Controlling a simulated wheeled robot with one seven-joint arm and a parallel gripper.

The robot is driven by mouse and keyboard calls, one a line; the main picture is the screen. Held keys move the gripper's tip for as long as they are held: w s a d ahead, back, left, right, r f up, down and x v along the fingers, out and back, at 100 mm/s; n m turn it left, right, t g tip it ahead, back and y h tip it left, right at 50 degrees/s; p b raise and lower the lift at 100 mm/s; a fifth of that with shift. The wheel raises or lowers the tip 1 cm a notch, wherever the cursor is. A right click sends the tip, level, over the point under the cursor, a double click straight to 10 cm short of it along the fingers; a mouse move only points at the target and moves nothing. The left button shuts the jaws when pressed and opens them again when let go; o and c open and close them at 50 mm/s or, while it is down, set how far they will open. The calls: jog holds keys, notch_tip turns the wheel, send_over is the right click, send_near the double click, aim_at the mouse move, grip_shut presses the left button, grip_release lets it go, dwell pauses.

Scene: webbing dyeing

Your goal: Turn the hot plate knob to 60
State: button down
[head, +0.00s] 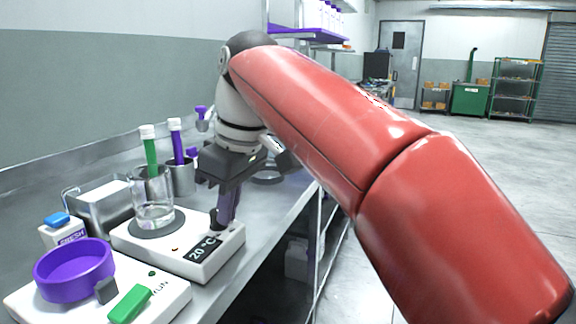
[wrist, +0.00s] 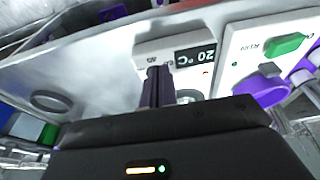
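The hot plate (head: 195,262) is a white box on the bench, and its display (head: 203,248) reads 20 °C. A glass beaker (head: 155,214) with clear liquid stands on its dark round top. The hot plate knob (head: 214,219) is a small dark piece near the display, partly hidden by my gripper (head: 226,214). My gripper points down, its purple fingertips right at the knob. In the wrist view, my gripper's fingers (wrist: 158,82) are close together, left of the display (wrist: 196,55). Whether they touch or hold the knob is hidden.
A second white device (head: 165,300) in front carries a purple dish (head: 75,268), a dark knob (head: 106,291) and a green switch (head: 130,304). Tubes with green and purple contents and a metal tray (head: 98,208) stand behind. The floor at right is clear.

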jog(key=shift+s+d, duration=0.2)
jog(key=shift+s, duration=0.1)
jog(key=a+v, duration=0.1)
jog(key=v, duration=0.4)
jog(key=shift+w+r, duration=0.25)
jog(key=shift+r, duration=0.3)
jog(key=shift+s+a+f+m+t+h+b, duration=0.1)
jog(key=shift+a+f+m+t+h+b, duration=0.2)
jog(key=shift+f+m+b, duration=1.1)
jog(key=shift+s+a+f+m+t+h+p, duration=0.15)
jog(key=shift+f+m+t+h+p, duration=0.3)
jog(key=shift+m, duration=2.1)
jog(key=shift+s+a+f+m+t+h+b, duration=0.15)
jog(key=shift+a+f+m+h+b, duration=0.15)
jog(key=shift+f+m+b, duration=1.2)
jog(key=shift+w+a+r+m+p, duration=0.1)
jog(key=shift+w+r+m+p, duration=0.3)
jog(key=shift+p, duration=0.6)
